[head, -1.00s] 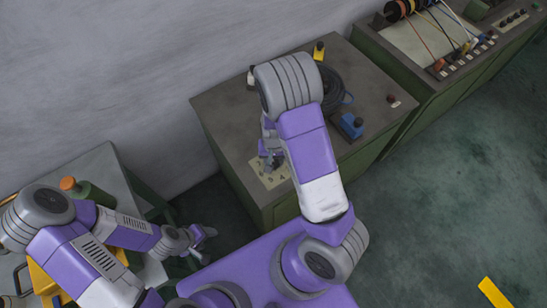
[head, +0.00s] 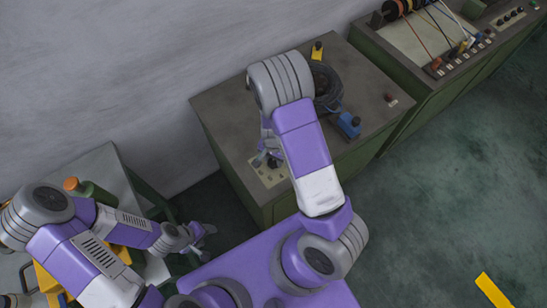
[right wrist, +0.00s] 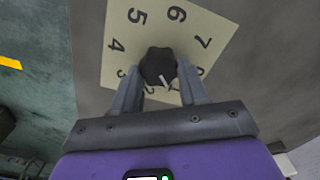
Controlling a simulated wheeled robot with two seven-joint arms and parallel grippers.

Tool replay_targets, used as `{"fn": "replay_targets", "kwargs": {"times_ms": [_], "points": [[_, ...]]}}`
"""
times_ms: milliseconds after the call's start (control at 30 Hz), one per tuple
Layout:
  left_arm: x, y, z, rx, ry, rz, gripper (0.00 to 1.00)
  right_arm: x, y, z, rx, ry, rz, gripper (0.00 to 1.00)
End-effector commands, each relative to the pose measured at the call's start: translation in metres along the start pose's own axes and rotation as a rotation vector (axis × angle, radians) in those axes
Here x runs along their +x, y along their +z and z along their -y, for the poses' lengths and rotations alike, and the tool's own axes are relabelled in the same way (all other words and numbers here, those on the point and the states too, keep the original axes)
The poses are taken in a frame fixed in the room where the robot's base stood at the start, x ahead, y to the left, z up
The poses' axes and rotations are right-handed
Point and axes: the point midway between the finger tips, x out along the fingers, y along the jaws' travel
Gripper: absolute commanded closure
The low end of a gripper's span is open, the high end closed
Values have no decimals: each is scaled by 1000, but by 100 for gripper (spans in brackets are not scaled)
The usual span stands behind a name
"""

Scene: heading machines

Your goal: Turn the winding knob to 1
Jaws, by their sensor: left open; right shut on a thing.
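The winding knob (right wrist: 157,66) is dark and round, with a white pointer mark, on a cream dial plate (right wrist: 185,25) printed with numbers. In the right wrist view the pointer aims down and slightly right; the number below it is hard to read. The numbers 3 to 8 show around the knob. My right gripper (right wrist: 160,78) is shut on the knob, one finger on each side. In the head view the plate (head: 268,178) lies on the bench's near left corner, partly covered by my right gripper (head: 266,158). My left gripper (head: 206,232) is open and empty, away from the bench.
On the bench (head: 225,110) are a black cable coil (head: 328,88), a blue block (head: 350,124), a yellow item (head: 317,50) and a dark red button (head: 390,97). Open floor lies right.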

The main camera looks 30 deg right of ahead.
Motion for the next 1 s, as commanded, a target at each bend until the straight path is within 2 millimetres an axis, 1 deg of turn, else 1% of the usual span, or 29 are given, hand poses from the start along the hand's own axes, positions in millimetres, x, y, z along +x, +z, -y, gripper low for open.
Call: {"fn": "replay_targets", "kwargs": {"times_ms": [233,267,400,433,667,767,867,1000], "points": [[0,0,0,0,0,0,43,0,0,0,-1,-1,0,87],[0,0,0,0,0,0,43,0,0,0,-1,-1,0,55],[0,0,0,0,0,0,43,0,0,0,-1,-1,0,34],[0,0,0,0,0,0,43,0,0,0,-1,-1,0,31],[0,0,0,0,0,0,43,0,0,0,-2,0,0,31],[-1,0,0,0,0,0,43,-5,0,1,-3,-1,-1,31],[-5,0,-2,0,0,0,43,-19,0,2,-4,-4,-3,31],[-11,0,-4,0,0,0,43,-44,0,2,-3,-4,-3,31]]}}
